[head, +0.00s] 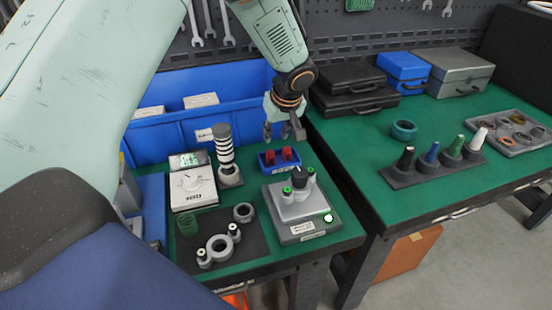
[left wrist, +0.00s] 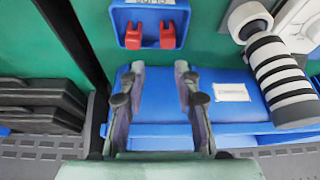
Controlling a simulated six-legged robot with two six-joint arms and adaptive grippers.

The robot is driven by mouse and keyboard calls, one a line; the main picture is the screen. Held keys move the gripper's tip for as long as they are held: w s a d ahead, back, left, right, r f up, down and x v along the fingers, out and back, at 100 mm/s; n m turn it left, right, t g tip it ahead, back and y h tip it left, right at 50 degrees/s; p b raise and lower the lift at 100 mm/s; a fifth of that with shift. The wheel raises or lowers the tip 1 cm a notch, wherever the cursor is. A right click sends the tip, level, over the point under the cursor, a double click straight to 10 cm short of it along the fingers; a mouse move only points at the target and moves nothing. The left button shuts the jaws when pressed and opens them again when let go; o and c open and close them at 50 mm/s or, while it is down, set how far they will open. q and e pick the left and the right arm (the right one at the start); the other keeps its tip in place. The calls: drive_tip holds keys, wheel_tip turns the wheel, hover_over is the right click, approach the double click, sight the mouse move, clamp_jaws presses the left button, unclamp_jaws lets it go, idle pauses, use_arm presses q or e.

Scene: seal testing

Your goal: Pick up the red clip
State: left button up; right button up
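Two red clips stand side by side in a small blue holder (head: 268,168), the left clip (head: 269,157) and the right clip (head: 287,153). In the left wrist view the left-hand red clip (left wrist: 133,36) and the right-hand red clip (left wrist: 167,36) show at the top in the blue holder (left wrist: 150,14). My left gripper (head: 283,133) is open and empty, above and just behind the holder in the head view. In the left wrist view its two fingers (left wrist: 158,72) stand apart, short of the clips. My right gripper is not in view.
Around the holder are a striped cylinder (head: 224,150), a white dial box (head: 193,188) and a grey test fixture (head: 300,205). A large blue bin (head: 165,133) stands behind. A gap separates this bench from the right green table (head: 400,215).

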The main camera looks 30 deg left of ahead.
sight(271, 151)
use_arm(q)
drive_tip(key=x, duration=0.4)
drive_tip(key=s+x, duration=0.1)
drive_tip(key=x, duration=0.2)
drive_tip(key=shift+d+f, duration=0.15)
drive_tip(key=shift+s+a, duration=0.25)
drive_tip(key=shift+s, duration=0.15)
drive_tip(key=shift+w+d+f, duration=0.15)
drive_tip(key=shift+w+f, duration=0.1)
drive_tip(key=shift+w, duration=0.15)
drive_tip(key=c, duration=0.3)
drive_tip(key=shift+s+r, duration=0.25)
drive_tip(key=shift+s, duration=0.05)
clamp_jaws()
drive_tip(key=shift+w, duration=0.1)
